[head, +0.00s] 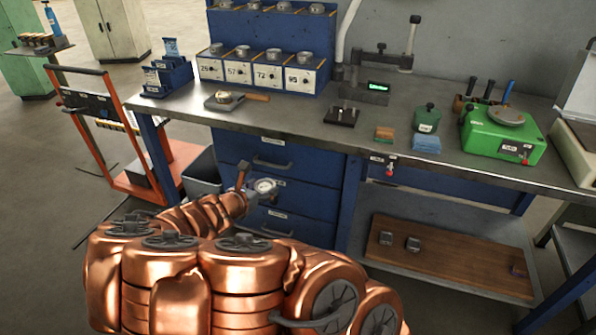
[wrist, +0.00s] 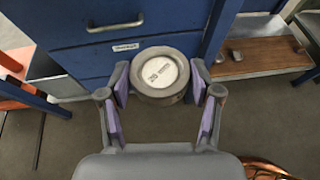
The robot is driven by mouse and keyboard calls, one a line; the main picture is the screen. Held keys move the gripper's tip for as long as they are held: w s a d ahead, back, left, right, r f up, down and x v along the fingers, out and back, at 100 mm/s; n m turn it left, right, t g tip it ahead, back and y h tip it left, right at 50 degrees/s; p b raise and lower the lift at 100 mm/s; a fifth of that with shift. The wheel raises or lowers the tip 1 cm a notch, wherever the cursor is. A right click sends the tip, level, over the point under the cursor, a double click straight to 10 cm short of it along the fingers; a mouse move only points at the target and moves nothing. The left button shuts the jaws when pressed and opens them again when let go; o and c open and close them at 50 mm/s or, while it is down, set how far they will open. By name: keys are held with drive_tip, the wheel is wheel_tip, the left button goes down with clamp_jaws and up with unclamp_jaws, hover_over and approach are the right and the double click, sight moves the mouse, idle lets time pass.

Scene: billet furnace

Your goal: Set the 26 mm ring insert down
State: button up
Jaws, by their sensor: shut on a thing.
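The ring insert (wrist: 161,76) is a grey metal ring with a pale, marked round face; the marking is too small to read surely. My gripper (wrist: 160,85) is shut on it, with a purple-padded finger on each side. In the head view the ring insert (head: 265,186) is held in front of the blue drawers, below the bench top and apart from it. My copper-coloured arm fills the bottom of that view. The workbench top (head: 300,125) carries numbered white boxes (head: 268,74) in a blue rack, with round metal pieces on top.
On the bench are a small plate with a wooden-handled tool (head: 225,100), a dark block (head: 342,116), a measuring stand (head: 375,90), a green box (head: 500,135) and a blue sponge (head: 426,143). An orange trolley (head: 130,140) stands left. A wooden board (head: 450,255) lies on the lower shelf.

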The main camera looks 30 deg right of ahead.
drive_tip(key=w+a+f+n+t, duration=0.1)
drive_tip(key=w+a+f, duration=0.1)
drive_tip(key=a, duration=0.7)
drive_tip(key=shift+f+y, duration=0.3)
drive_tip(key=shift+f, duration=0.25)
drive_tip(key=shift+w, duration=0.1)
drive_tip(key=shift+a+f, duration=0.1)
